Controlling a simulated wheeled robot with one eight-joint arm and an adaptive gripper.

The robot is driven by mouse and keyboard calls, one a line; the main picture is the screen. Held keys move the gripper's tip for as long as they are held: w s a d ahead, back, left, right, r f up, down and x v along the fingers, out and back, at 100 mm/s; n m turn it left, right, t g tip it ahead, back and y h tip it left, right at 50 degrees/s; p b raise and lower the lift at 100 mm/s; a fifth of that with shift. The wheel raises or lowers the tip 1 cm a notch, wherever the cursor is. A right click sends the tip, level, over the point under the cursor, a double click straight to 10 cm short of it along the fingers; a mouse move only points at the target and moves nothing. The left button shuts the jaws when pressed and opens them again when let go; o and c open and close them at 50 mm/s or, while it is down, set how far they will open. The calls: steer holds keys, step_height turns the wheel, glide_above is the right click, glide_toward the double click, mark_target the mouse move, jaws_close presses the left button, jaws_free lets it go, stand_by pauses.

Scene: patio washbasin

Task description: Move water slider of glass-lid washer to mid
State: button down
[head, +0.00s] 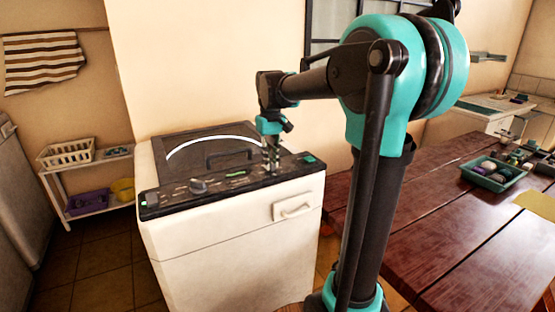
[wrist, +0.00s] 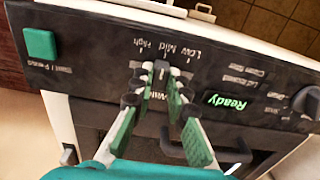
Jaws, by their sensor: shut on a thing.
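The white washer (head: 230,245) with the dark glass lid (head: 200,160) stands in the middle of the head view. My gripper (head: 272,168) reaches down onto the right part of its black control panel. In the wrist view my gripper (wrist: 161,70) has its fingertips on both sides of the small water slider knob (wrist: 161,68), shut on it. The printed marks High, Mid and Low run along the slider, and the knob appears close to the Mid mark. The fingers partly hide the knob, its track and the label.
A green button (wrist: 40,43) and a lit Ready display (wrist: 228,101) flank the slider; a round dial (wrist: 305,101) is beyond the display. The lid handle (head: 228,157) is behind the panel. A wooden table (head: 440,210) with a teal tray (head: 494,174) stands right.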

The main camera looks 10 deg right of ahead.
mark_target(271, 163)
steer(key=shift+a, duration=0.1)
steer(key=c, duration=1.5)
jaws_free()
step_height(271, 163, up, 12)
steer(key=shift+s, duration=0.1)
